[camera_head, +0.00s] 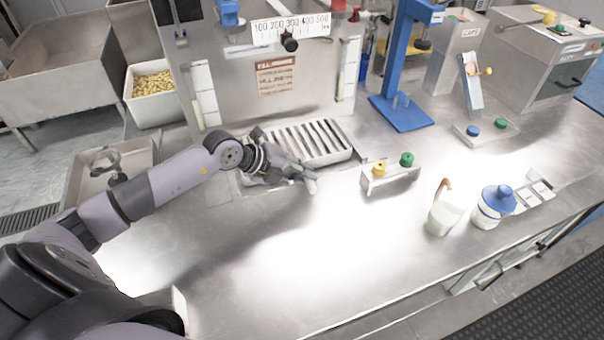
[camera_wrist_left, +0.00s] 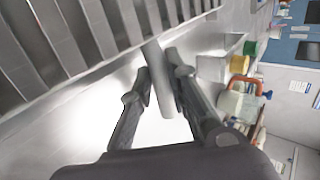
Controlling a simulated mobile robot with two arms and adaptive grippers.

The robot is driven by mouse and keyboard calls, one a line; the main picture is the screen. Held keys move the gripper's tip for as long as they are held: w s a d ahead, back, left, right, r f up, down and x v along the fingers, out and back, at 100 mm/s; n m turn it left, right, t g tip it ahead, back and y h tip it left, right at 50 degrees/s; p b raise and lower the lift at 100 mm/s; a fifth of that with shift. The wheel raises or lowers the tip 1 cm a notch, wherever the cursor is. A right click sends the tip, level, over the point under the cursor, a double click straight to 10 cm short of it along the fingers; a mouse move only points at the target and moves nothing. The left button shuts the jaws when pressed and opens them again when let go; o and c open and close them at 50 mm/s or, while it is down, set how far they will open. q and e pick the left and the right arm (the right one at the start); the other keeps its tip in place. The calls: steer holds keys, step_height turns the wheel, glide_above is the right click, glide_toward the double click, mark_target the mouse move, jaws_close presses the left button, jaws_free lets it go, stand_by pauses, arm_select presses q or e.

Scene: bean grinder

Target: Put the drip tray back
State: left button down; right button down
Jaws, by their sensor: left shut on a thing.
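The drip tray (camera_head: 345,150) is a metal tray with dark slots, at the foot of the grinder's front panel in the head view. Its slotted top (camera_wrist_left: 75,35) fills the upper left of the left wrist view. My left gripper (camera_head: 308,180) is at the tray's near side. In the left wrist view the fingers (camera_wrist_left: 163,88) are shut around a grey rounded bar, the tray's handle (camera_wrist_left: 155,55). The wrist hides the tray's left near corner in the head view. I cannot tell whether the tray is fully seated. My right gripper is not in view.
The grinder's panel (camera_head: 235,75) stands behind the tray. A small block with yellow and green knobs (camera_head: 390,178) is right of it. A white jug (camera_head: 443,215) and blue-lidded container (camera_head: 490,207) stand farther right. The bench front (camera_head: 310,260) is clear.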

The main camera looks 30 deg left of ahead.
arm_select(q)
steer(key=c, duration=1.5)
jaws_free()
steer(key=shift+c, duration=0.2)
steer(key=shift+r, duration=0.1)
steer(key=v, duration=1.2)
steer(key=shift+s, duration=0.1)
